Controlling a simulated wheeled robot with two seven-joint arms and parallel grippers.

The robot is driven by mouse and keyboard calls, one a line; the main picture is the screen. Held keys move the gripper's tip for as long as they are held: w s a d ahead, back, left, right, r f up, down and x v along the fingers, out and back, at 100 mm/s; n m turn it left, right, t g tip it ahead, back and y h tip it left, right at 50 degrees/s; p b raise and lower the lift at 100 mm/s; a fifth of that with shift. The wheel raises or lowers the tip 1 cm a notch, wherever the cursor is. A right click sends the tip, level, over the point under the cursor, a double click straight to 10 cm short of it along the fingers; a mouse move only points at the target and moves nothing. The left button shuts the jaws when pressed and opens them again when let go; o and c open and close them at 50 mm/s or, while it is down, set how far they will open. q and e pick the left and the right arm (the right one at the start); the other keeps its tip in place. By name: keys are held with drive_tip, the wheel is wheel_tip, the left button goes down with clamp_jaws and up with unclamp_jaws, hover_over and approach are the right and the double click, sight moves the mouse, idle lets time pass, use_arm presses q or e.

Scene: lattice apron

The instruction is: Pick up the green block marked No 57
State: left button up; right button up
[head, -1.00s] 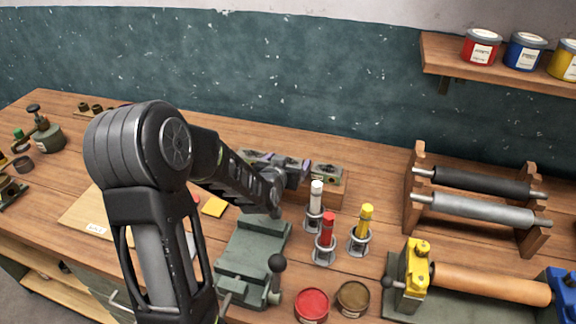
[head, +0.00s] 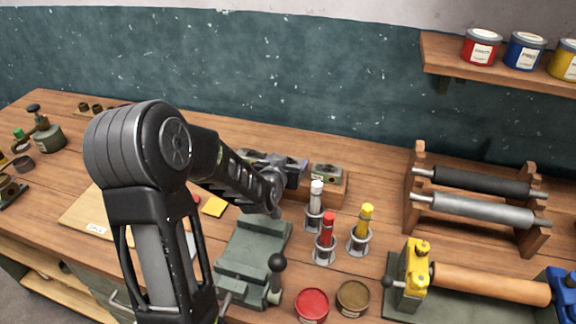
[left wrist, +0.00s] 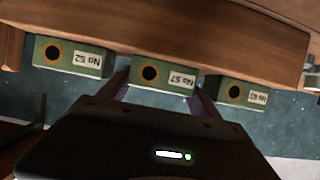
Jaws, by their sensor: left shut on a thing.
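The green block marked No 57 (left wrist: 162,74) is the middle one of three in the left wrist view, with a dark round hole in a brass-coloured ring and a white label, upside down. My left gripper (left wrist: 160,84) has its purplish fingers on both sides of it, shut on it. In the head view my left gripper (head: 286,170) is at the wooden rack (head: 325,192), and its fingers and wrist hide most of this block. The block is still at the rack, between its two neighbours. My right gripper is not in view.
A green block marked No 52 (left wrist: 70,56) and another green block (left wrist: 241,92), its number hard to read, flank it closely. Ink tubes in stands (head: 326,235), a green vise (head: 254,250) and open tins (head: 312,304) stand in front. A roller rack (head: 412,190) is at right.

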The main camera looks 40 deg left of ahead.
use_arm(q)
drive_tip(key=c, duration=0.3)
drive_tip(key=shift+r, duration=0.15)
clamp_jaws()
drive_tip(key=shift+r, duration=0.1)
wheel_tip(320, 180, up, 10)
drive_tip(key=shift+f+p, duration=0.1)
drive_tip(key=shift+p, duration=0.2)
idle(0.3)
